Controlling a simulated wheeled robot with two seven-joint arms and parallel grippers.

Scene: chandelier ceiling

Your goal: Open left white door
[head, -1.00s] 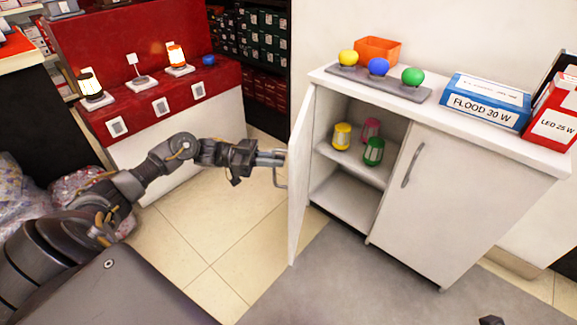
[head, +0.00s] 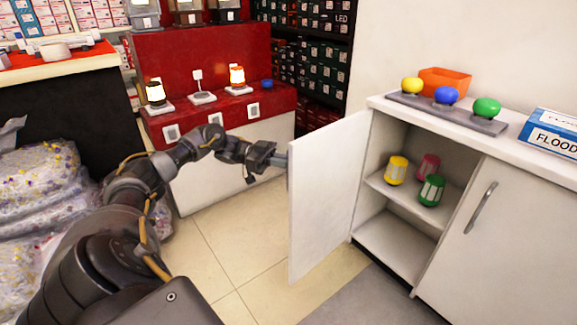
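The left white door (head: 326,197) of the white cabinet stands swung well open, its inner face toward me. My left gripper (head: 281,160) is at the door's outer edge, on the far side where the handle is. The door hides the handle and part of the fingertips, so I cannot tell whether the fingers are closed on it. Inside the opened compartment, a yellow lantern (head: 396,170), a red one (head: 428,167) and a green one (head: 432,190) stand on the shelf. The right white door (head: 482,240) is shut. My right gripper is out of view.
The cabinet top holds a grey base (head: 450,113) with yellow, blue and green bulbs, an orange box (head: 444,83) and a blue box (head: 553,133). A red display counter (head: 220,108) stands behind my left arm. Clear plastic bags (head: 40,200) lie at left. The tiled floor before the door is free.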

